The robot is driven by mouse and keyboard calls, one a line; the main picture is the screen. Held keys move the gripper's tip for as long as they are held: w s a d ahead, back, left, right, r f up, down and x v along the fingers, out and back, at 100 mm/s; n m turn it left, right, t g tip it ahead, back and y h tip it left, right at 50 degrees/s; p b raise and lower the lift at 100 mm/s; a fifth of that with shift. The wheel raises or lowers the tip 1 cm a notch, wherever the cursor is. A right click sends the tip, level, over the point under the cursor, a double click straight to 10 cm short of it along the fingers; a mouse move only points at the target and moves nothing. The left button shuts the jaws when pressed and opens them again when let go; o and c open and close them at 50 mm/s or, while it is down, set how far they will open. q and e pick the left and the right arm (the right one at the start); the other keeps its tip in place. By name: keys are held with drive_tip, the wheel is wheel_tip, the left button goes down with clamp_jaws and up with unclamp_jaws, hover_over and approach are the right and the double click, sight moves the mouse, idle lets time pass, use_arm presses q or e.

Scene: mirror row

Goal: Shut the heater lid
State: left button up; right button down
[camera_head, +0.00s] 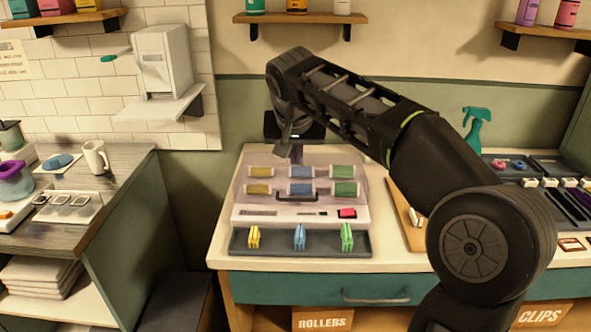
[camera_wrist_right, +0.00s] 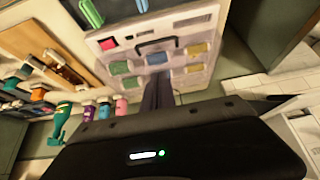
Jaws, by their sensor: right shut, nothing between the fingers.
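The heater (camera_head: 246,212) is a pale box on the counter with rows of yellow, blue and green rollers. Its clear lid (camera_head: 275,171) appears to lie flat over the rollers, with a dark handle (camera_head: 297,196) at the front edge. In the wrist view the heater appears upside down, with the handle (camera_wrist_right: 155,45) beyond the rollers. My right gripper (camera_head: 297,156) is shut and empty, pointing down at the heater's back edge. Its dark fingers (camera_wrist_right: 158,90) reach that edge in the wrist view; whether they touch is unclear. My left gripper is not in view.
A dark tray (camera_head: 272,244) with yellow, blue and green clips sits in front of the heater. A wooden board (camera_head: 405,213) and a green spray bottle (camera_head: 475,130) stand to the right. A wall dispenser (camera_head: 165,65) hangs at the back left.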

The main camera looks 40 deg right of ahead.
hover_over(297, 199)
wheel_tip(297, 199, down, 8)
drive_tip(key=shift+r, duration=0.1)
drive_tip(key=f, duration=0.3)
drive_tip(key=shift+s+a+f, duration=0.15)
drive_tip(key=shift+s+a, duration=0.05)
drive_tip(key=shift+f, duration=0.4)
drive_tip(key=shift+f, duration=0.1)
